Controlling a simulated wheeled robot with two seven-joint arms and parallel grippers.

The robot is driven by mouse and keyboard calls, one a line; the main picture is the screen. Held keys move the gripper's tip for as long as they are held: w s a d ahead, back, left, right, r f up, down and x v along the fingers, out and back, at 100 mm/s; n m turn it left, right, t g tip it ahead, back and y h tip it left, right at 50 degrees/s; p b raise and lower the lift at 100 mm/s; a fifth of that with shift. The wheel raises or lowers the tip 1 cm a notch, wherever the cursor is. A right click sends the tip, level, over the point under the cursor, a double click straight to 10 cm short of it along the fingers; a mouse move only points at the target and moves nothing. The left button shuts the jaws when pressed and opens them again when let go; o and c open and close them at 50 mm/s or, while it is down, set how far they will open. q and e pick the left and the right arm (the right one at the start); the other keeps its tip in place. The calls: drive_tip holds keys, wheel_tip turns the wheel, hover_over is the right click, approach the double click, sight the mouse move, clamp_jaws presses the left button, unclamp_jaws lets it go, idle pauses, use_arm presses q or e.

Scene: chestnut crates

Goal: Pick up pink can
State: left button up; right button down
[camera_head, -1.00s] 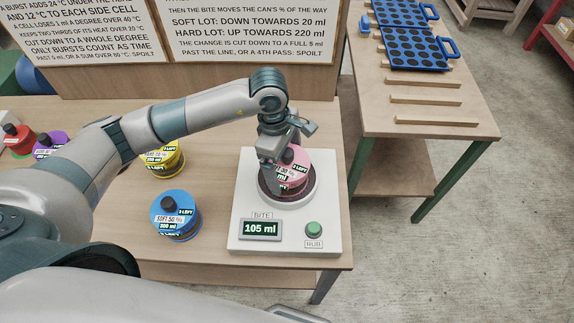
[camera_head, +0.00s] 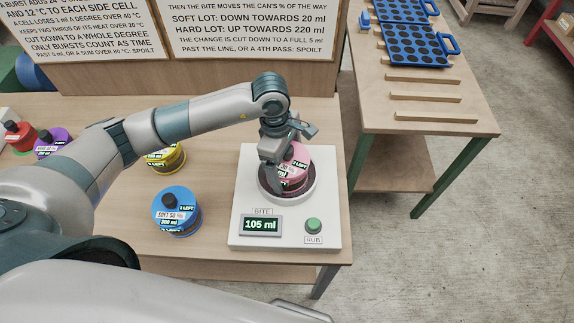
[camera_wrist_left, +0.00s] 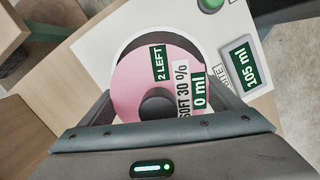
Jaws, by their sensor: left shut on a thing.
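The pink can (camera_head: 296,160) sits upright on the round dark plate of the white machine (camera_head: 240,200). In the left wrist view the can's pink top (camera_wrist_left: 133,95) carries labels "2 LEFT", "SOFT 30 %" and what looks like "0 ml", with a dark knob in the middle. My left gripper (camera_head: 280,160) reaches down from above and is shut on the can. Its fingers partly hide the can in the head view. My right gripper is not in view.
The machine has a "BITE" display (camera_head: 261,225) reading 105 ml and a green "RUB" button (camera_head: 313,226). A blue can (camera_head: 177,215) and a yellow can (camera_head: 168,160) stand left of it. Purple (camera_head: 50,145) and red (camera_head: 18,137) cans stand farther left. Blue trays (camera_head: 415,45) lie on another table.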

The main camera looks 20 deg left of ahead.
sight(287, 157)
use_arm(q)
drive_tip(key=shift+r, duration=0.1)
drive_tip(key=shift+w+r+b, duration=0.1)
drive_tip(key=shift+r+b, duration=0.55)
drive_tip(key=shift+r, duration=0.15)
wheel_tip(287, 157, up, 2)
drive_tip(key=shift+r+b, duration=0.15)
drive_tip(key=shift+b, duration=0.55)
drive_tip(key=s+d+r+b, duration=0.3)
drive_tip(key=s+d+r, duration=0.3)
drive_tip(key=s, duration=0.4)
drive_tip(key=shift+d+r+b, duration=0.25)
drive_tip(key=shift+r+b, duration=0.05)
drive_tip(key=shift+r, duration=0.2)
drive_tip(key=shift+w, duration=0.1)
